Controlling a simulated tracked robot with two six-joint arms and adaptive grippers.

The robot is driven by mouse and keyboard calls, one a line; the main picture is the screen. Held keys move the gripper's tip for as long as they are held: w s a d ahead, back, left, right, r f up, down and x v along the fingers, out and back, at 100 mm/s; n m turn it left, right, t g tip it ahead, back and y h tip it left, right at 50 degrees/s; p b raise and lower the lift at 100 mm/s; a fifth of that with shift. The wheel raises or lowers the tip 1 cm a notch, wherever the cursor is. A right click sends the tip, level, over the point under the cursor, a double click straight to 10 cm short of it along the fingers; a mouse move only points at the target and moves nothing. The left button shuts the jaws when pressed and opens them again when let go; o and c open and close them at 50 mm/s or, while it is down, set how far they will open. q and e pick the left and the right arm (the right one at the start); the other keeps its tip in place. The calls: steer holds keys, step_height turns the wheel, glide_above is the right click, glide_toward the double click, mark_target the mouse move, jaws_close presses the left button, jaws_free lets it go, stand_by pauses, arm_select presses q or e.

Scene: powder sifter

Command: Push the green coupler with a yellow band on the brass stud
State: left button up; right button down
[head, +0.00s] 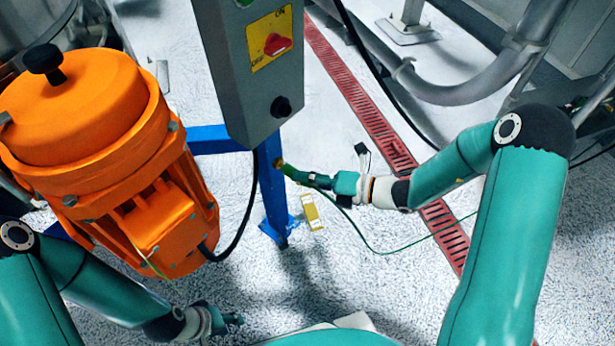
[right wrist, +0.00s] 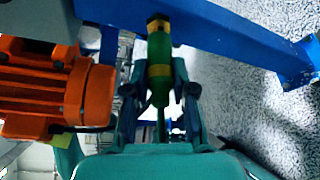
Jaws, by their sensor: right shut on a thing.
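The green coupler (head: 298,175) is held in my right gripper (head: 318,181) beside the blue frame post. In the right wrist view the coupler (right wrist: 159,97) is between the two fingers, with its yellow band (right wrist: 159,72) showing. The brass stud (head: 279,163) is at the coupler's far end, by the blue post. In the right wrist view the stud (right wrist: 158,22) is in line with the coupler, against the blue beam. I cannot tell how far the coupler is on it. My left gripper (head: 232,320) is low at the left, away from these; its jaw opening is unclear.
An orange motor (head: 85,110) stands at the left. A grey switch box (head: 250,70) with a red switch hangs above the blue post (head: 272,195). A thin green line (head: 400,247) trails right across the floor. A red floor grate (head: 355,95) runs behind my right arm.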

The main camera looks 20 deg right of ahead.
steer(key=shift+r, duration=0.1)
steer(key=shift+w+a+p, duration=0.4)
steer(key=shift+w, duration=0.3)
stand_by(0.6)
steer(key=c, duration=0.9)
jaws_free()
